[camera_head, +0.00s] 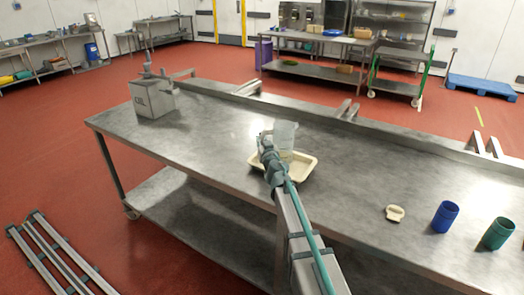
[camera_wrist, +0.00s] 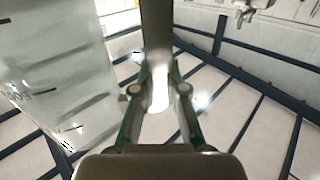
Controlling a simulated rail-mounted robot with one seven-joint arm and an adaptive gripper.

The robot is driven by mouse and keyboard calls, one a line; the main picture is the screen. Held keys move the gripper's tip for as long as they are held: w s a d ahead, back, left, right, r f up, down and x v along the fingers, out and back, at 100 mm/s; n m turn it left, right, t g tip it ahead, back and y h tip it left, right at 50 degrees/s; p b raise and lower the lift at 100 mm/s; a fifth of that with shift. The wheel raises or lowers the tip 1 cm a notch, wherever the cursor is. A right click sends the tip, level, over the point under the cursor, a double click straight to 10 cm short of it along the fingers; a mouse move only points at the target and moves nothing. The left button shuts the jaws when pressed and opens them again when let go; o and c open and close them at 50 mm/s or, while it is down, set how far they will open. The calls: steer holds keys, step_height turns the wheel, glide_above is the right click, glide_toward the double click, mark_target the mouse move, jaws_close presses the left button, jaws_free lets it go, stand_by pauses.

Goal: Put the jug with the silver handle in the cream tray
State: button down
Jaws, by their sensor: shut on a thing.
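The clear, see-through jug (camera_head: 286,135) is at the cream tray (camera_head: 308,171) in the head view, upright or nearly so. Its lower part overlaps the tray's inside; I cannot tell whether its base touches the tray floor. In the wrist view the jug (camera_wrist: 60,75), with dark graduation marks, fills the left side. My gripper (camera_head: 268,148) is on the jug's near left side. In the wrist view my gripper (camera_wrist: 158,85) is shut on the jug's grey handle (camera_wrist: 156,35). My arm hides part of the tray's front.
The tray stands on a long steel table (camera_head: 215,140). A cream piece (camera_head: 395,213), a blue cup (camera_head: 445,216) and a green cup (camera_head: 497,233) are on the right. The table left of the tray is clear.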

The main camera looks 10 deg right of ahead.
steer(key=shift+f+b, duration=0.65)
steer(key=shift+f, duration=0.45)
steer(key=shift+f, duration=0.15)
steer(key=c, duration=1.2)
jaws_free()
steer(key=shift+r, duration=0.2)
steer(key=s, duration=0.4)
steer(key=s+d, duration=0.1)
steer(key=s, duration=0.3)
steer(key=s+p, duration=0.1)
steer(key=s, duration=0.3)
steer(key=shift+d, duration=0.25)
